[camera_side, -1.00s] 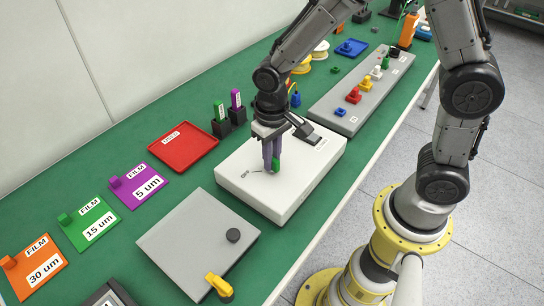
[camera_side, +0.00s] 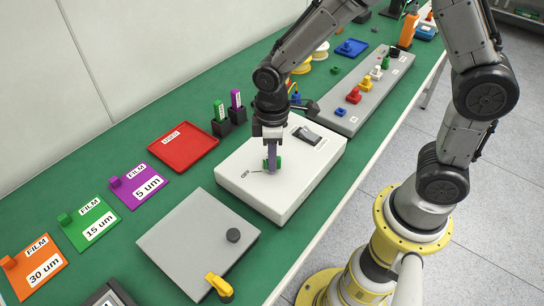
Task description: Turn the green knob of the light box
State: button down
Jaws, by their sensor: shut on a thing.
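The light box (camera_side: 260,190) is a white box on the green table, with a dark rocker-like part (camera_side: 305,135) on its top and an "OFF" mark left of the knob. The green knob (camera_side: 279,163) is on its top face, partly hidden by a finger. My gripper (camera_side: 272,165) points straight down and is shut on the green knob. The jaws are seen nearly edge-on, so one finger covers most of the other.
A grey box (camera_side: 190,245) with a black knob and a yellow handle stands in front. Left are a red tray (camera_side: 183,148) and orange, green and purple film plates (camera_side: 140,186). Behind is a grey strip (camera_side: 360,95) with coloured knobs.

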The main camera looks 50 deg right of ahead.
jog(key=shift+n, duration=0.6)
jog(key=c, duration=0.8)
grip_release()
notch_tip(320, 180, up, 14)
jog(key=shift+f, duration=0.1)
